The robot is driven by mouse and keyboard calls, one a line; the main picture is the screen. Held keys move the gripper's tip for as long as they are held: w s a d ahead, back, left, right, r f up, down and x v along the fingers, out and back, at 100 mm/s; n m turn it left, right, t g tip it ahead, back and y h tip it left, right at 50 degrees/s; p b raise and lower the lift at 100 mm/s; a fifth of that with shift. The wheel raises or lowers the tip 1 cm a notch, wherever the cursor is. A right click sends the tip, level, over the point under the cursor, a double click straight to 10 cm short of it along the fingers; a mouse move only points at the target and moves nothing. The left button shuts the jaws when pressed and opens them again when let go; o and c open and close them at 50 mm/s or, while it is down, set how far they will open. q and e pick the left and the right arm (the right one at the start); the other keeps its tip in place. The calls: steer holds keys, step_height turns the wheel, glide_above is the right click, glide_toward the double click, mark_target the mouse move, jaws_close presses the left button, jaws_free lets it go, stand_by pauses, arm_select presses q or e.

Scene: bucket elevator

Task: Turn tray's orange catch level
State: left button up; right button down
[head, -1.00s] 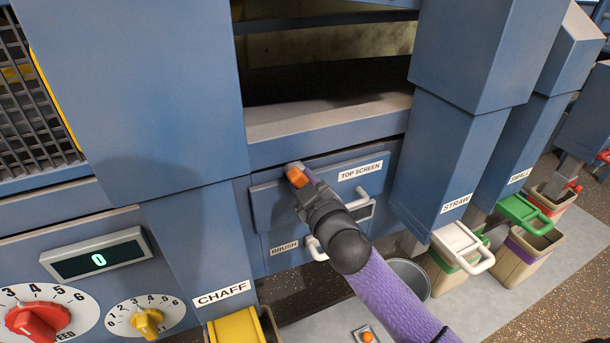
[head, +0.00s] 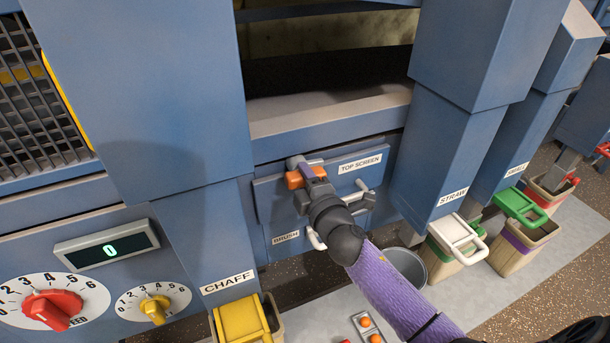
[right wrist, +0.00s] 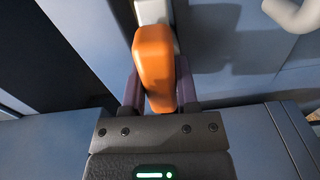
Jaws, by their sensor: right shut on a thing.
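The orange catch (head: 294,180) is at the upper left of the blue tray front labelled TOP SCREEN (head: 262,200). It also shows between my fingers in the right wrist view (right wrist: 154,65). My right gripper (head: 305,174) is shut on the catch, a finger on each side of it. In the head view the catch looks close to level, but the gripper covers part of it. In the right wrist view its long side runs up the picture, with a pale mount behind it. My left gripper is not in view.
White handles stand out from the tray front (head: 361,190) and beside the BRUSH label (head: 316,238). The blue CHAFF chute (head: 205,235) is close on the left, the STRAW chute (head: 440,150) on the right. A grey bucket (head: 408,265) stands on the floor below.

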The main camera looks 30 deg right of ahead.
steer(key=shift+n, duration=0.7)
steer(key=shift+c, duration=1.8)
jaws_free()
steer(key=s, duration=1)
steer(key=shift+a+p, duration=0.25)
steer(key=shift+p, duration=0.1)
